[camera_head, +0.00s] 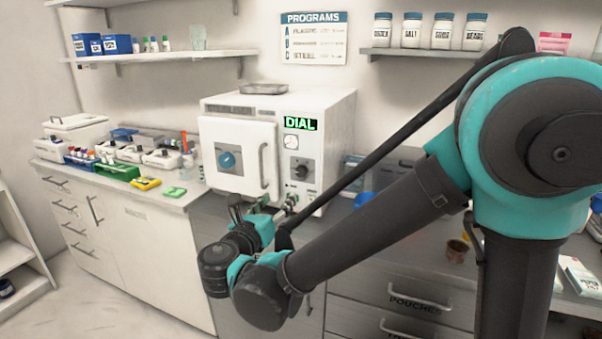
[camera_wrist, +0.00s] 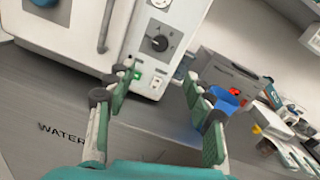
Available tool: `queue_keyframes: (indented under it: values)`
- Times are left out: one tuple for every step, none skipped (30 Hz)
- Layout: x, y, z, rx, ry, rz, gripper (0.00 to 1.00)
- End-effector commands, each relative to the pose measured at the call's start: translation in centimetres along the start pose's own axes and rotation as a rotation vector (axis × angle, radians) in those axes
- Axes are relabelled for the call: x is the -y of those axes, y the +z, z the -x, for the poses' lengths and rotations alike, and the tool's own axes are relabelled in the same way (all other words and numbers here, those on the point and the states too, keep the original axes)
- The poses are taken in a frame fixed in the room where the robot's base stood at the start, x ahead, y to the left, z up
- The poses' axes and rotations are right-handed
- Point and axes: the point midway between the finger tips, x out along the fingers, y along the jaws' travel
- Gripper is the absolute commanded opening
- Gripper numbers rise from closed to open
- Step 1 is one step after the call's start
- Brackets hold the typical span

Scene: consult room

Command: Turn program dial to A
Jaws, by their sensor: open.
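The program dial (camera_head: 301,172) is a dark round knob on the front panel of the white autoclave (camera_head: 335,125), right of its door. Letters stand around the dial (camera_wrist: 157,43) in the wrist view, too small to read surely. A green "DIAL" display (camera_head: 300,124) and a round gauge (camera_head: 291,141) sit above it. My gripper (camera_head: 262,208) is below and in front of the autoclave. In the wrist view my gripper (camera_wrist: 152,98) has its two fingers wide apart with nothing between them. The dial is beyond the fingertips, apart from them.
The autoclave door (camera_head: 240,155) is shut and has a vertical handle (camera_head: 264,165). A green switch (camera_wrist: 136,76) is below the dial. A blue container (camera_wrist: 226,100) and a grey case (camera_wrist: 228,75) stand to the right. A programs chart (camera_head: 314,38) hangs above.

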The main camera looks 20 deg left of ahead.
Motion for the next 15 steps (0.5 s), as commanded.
queue_keyframes:
  values:
    - [0.1, 0.0, -0.8, -0.001, -0.005, 0.0, 0.53]
    - [0.1, 0.0, -1.2, -0.001, -0.005, -0.001, 0.53]
    - [0.1, 0.0, -1.9, -0.002, -0.005, -0.001, 0.53]
    - [0.2, -0.1, -2.5, -0.002, -0.006, -0.001, 0.53]
    - [0.1, -0.1, -3.0, -0.002, -0.006, -0.001, 0.53]
    - [0.2, -0.1, -3.9, -0.002, -0.007, -0.001, 0.53]
    - [0.1, -0.1, -4.5, -0.002, -0.006, -0.001, 0.53]
    - [0.2, -0.1, -5.1, -0.002, -0.006, -0.001, 0.53]
    - [0.2, -0.1, -5.9, -0.002, -0.006, -0.001, 0.53]
    - [0.1, -0.1, -6.5, -0.002, -0.006, -0.001, 0.53]
    - [0.2, -0.1, -7.1, -0.003, -0.007, -0.002, 0.53]
    - [0.2, -0.1, -7.8, -0.002, -0.005, -0.002, 0.53]
    - [0.2, -0.1, -8.5, -0.003, -0.007, -0.002, 0.53]
    - [0.2, -0.1, -9.0, -0.003, -0.006, -0.002, 0.53]
    - [0.2, -0.1, -9.8, -0.003, -0.006, -0.002, 0.53]
